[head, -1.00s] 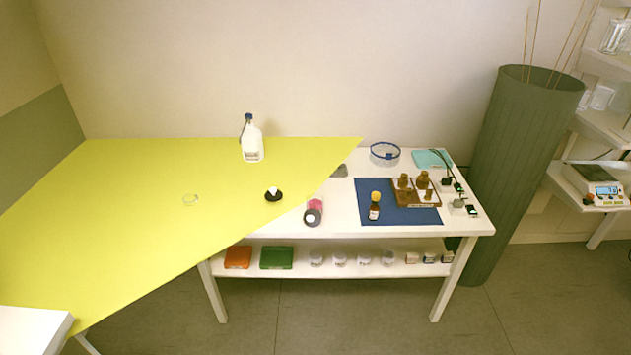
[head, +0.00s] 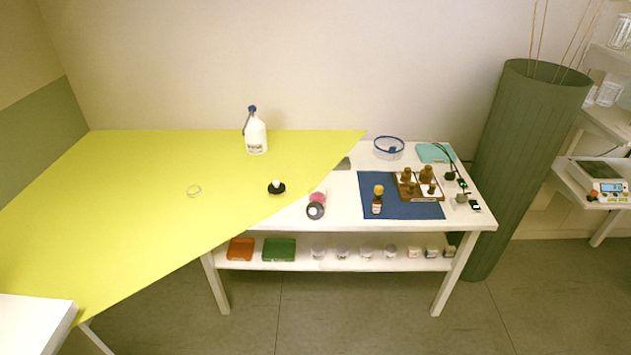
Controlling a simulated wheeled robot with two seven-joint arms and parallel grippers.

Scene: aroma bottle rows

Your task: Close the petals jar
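A small jar with pink contents (head: 318,197), which looks like the petals jar, stands on the white table near the edge of the yellow surface. A dark round piece with a pale centre (head: 316,211) is right at its near side; I cannot tell whether it is a lid or part of the jar. Another black round piece with a white knob (head: 277,188), like a lid, lies on the yellow surface to the left. Neither of my grippers shows in the head view.
A white jug with a blue cap (head: 256,136) and a clear ring (head: 194,190) are on the yellow surface (head: 130,220). A blue mat (head: 400,210) holds an amber bottle (head: 377,202) and a wooden rack. A blue-rimmed glass bowl (head: 389,149) stands behind. A green planter (head: 525,160) is at right.

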